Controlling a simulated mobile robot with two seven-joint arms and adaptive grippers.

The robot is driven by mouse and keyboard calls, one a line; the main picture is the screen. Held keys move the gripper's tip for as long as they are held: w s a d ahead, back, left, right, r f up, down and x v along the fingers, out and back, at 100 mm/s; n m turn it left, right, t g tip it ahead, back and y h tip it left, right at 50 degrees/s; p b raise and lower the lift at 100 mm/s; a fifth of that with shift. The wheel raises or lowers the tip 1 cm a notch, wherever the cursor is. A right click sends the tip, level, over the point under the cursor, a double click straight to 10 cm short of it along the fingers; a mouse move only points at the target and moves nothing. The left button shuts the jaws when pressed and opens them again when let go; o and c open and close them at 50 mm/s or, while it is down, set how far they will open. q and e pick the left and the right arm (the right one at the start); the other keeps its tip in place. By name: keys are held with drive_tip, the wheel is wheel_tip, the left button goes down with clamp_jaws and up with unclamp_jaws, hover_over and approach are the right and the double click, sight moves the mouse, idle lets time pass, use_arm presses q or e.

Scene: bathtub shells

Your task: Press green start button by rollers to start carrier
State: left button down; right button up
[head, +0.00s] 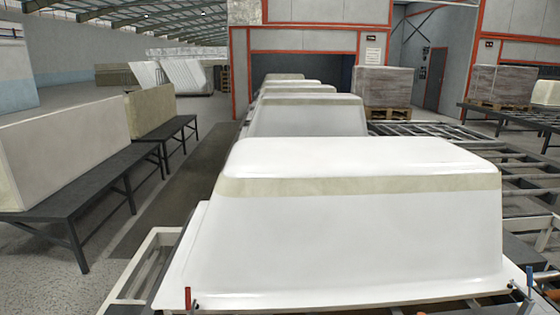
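No green start button can be made out in the head view. A large white bathtub shell (360,225) lies upside down in front of me, with a beige band near its top. It rests on a pale frame (128,285), which may be the carrier; most of that frame is hidden under the shell. Metal roller tracks (525,185) run to the right of the shells. Neither of my grippers is in view.
More upturned shells (308,115) stand in a row behind, leading to an orange-framed opening (300,66). Dark tables (85,195) with beige blocks stand at left. A red handle (188,298) and a blue handle (529,280) stick up near the front. A dark floor strip (185,190) is clear.

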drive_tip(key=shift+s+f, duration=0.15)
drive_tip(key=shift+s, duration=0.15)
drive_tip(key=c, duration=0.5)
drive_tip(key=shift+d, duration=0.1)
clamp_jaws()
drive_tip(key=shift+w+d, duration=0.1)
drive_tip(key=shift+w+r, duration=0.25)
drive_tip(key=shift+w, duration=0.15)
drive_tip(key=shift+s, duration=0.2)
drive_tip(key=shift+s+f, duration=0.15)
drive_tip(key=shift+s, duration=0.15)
